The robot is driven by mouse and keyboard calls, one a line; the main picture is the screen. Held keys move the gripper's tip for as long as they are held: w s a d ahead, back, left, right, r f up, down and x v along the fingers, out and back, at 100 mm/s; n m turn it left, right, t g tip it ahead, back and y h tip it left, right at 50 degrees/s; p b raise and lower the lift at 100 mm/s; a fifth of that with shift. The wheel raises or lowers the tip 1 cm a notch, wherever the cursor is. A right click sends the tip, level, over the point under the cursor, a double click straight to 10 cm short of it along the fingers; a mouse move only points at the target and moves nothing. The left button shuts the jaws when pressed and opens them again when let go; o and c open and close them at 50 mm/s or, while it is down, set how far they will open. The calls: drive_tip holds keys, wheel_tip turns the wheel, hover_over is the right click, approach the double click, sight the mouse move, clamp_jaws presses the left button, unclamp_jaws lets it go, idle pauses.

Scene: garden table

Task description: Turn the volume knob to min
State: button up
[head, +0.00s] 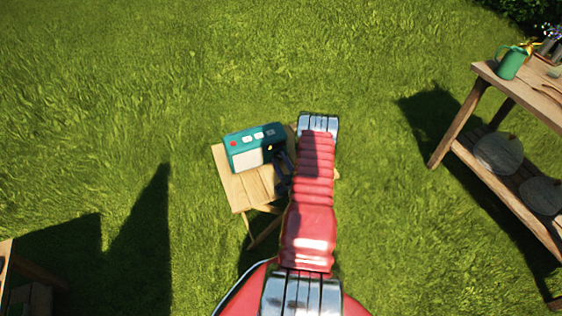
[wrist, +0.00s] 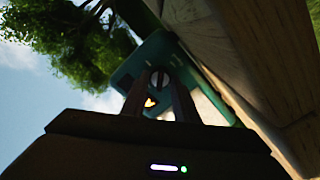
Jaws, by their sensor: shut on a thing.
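A teal radio (head: 254,136) with a pale front panel stands on a small wooden table. Its top has a red button and pale buttons. It also shows in the wrist view (wrist: 128,72), seen close up and tilted. My gripper (head: 281,168) is at the radio's right front side, partly hidden by my arm in the head view. In the wrist view my dark fingers (wrist: 159,84) are shut on the volume knob (wrist: 158,78), a small round greyish thing mostly covered by them. A small orange-yellow mark shows between the fingers. The knob's setting cannot be read.
The small wooden table (head: 243,190) stands on grass, its bare top in front of the radio. A wooden workbench (head: 520,95) with a green watering can (head: 512,62) is at the right. Another wooden piece shows at the lower left. Open grass lies between.

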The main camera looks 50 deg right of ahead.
drive_tip(key=o, duration=1)
drive_tip(key=shift+o, duration=0.2)
drive_tip(key=v, duration=1.3)
drive_tip(key=shift+s+a, duration=0.2)
drive_tip(key=shift+s, duration=0.1)
drive_tip(key=shift+f, duration=0.1)
